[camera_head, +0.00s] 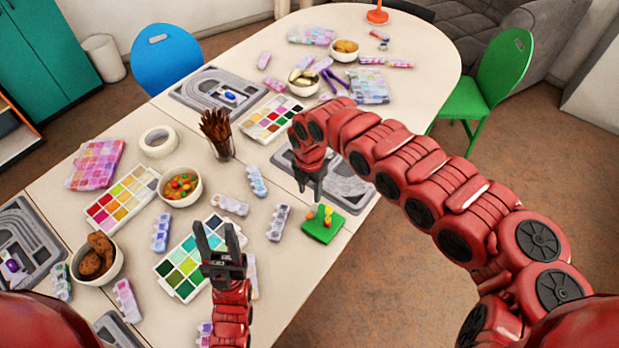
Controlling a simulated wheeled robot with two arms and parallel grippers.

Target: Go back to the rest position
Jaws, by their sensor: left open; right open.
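My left gripper (219,240) is open and empty, over the right part of a green and blue paint palette (172,264) near the table's front. My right gripper (311,190) is open with its fingers pointing down, above a grey bead board (352,186) at the table's right edge. Nothing shows between its fingers. My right arm arches in from the lower right and hides part of the right side of the scene. A green block with small colored pegs (322,224) lies just below the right gripper, apart from it.
The table (140,210) is crowded. A bowl of colored beads (180,186), a bowl of cookies (97,258), a cup of brown sticks (218,134) and a tape roll (158,141) stand on it. A blue chair (166,58) and a green chair (494,82) stand beside it.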

